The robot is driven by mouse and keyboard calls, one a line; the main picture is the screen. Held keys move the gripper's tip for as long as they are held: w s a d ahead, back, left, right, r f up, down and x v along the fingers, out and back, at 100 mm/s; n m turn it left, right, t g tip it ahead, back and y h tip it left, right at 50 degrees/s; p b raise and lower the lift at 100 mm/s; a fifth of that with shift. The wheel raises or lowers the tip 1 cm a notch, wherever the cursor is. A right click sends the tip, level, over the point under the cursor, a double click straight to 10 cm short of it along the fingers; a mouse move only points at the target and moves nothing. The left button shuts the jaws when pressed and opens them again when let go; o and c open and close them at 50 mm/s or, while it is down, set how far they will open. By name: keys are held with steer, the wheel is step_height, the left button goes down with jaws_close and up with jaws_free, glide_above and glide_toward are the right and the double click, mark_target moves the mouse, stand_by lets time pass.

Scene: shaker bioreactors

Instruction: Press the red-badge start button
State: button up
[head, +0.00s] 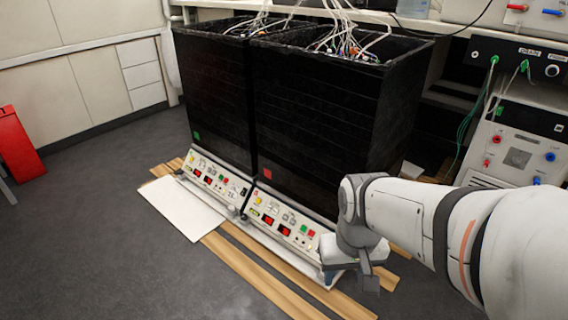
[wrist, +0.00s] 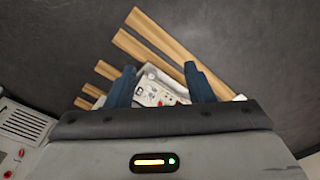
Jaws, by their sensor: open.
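Two tall black shaker bioreactors stand side by side. The right one (head: 325,125) bears a red badge (head: 266,176); the left one (head: 215,90) bears a green badge (head: 196,135). The red-badge unit's sloped control panel (head: 275,212) has a yellow knob, two red displays, a green button (head: 304,228) and a red button (head: 311,233). Labels are too small to read. My gripper (head: 348,280) is beside the right end of that panel. In the wrist view, my gripper (wrist: 160,76) is open, with a panel (wrist: 150,92) showing between and beyond its dark blue fingers. Contact cannot be seen.
Wooden slats (head: 262,272) lie on the grey floor under and before the units. A white board (head: 182,207) lies in front of the left unit. Lab equipment (head: 520,150) stands at the right. The floor at front left is clear.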

jaws_close()
stand_by(0.3)
stand_by(0.6)
